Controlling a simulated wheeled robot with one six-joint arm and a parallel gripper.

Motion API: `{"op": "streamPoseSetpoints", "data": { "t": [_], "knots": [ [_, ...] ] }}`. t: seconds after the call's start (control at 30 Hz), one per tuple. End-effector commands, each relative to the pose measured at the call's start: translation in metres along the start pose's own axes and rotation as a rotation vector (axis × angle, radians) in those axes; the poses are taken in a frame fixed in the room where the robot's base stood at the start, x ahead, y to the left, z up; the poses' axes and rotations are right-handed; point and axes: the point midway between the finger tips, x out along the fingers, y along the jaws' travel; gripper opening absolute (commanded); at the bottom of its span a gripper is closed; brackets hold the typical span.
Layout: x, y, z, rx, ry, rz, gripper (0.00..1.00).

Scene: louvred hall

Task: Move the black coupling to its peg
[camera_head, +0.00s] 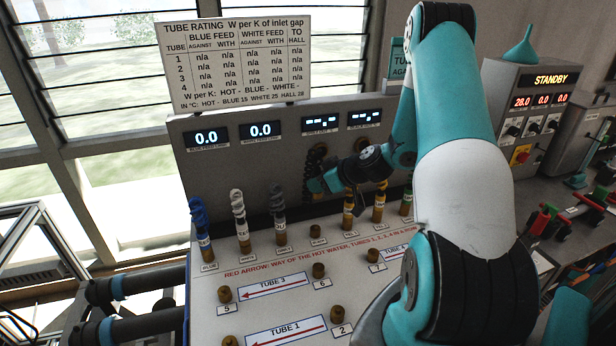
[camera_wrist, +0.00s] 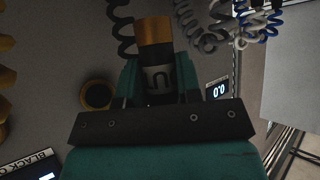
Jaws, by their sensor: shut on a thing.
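The black coupling (camera_wrist: 155,36) fills the middle of the wrist view, with a brass-coloured end and a pale lettered band on its dark body. My gripper (camera_wrist: 158,78) is shut on it, one teal finger on each side. In the head view my gripper (camera_head: 318,184) is in front of the grey upright panel, beside a coiled black hose (camera_head: 313,160); the coupling is hard to make out there. A short bare brass peg (camera_head: 316,232) stands below the gripper, with a small label in front whose words are too small to read surely. The coupling is apart from this peg.
Blue (camera_head: 199,222), white (camera_head: 239,212) and grey (camera_head: 278,208) coiled hoses stand on pegs to the left. Yellow-banded couplings (camera_head: 348,212) stand to the right. Several bare numbered pegs (camera_head: 319,270) dot the sloping board. A brass-rimmed round port (camera_wrist: 97,95) is beside the coupling in the wrist view.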

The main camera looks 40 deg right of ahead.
Motion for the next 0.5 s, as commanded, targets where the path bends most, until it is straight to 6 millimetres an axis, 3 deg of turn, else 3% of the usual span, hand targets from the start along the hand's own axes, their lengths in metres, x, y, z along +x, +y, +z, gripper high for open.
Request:
{"op": "streamPoseSetpoints", "data": {
  "t": [0.23,0.5],
  "knots": [
    [0.01,-0.005,0.008,-0.003,-0.001,-0.008,0.0],
    [0.029,-0.006,0.033,-0.005,-0.001,-0.009,0.0]
  ]
}}
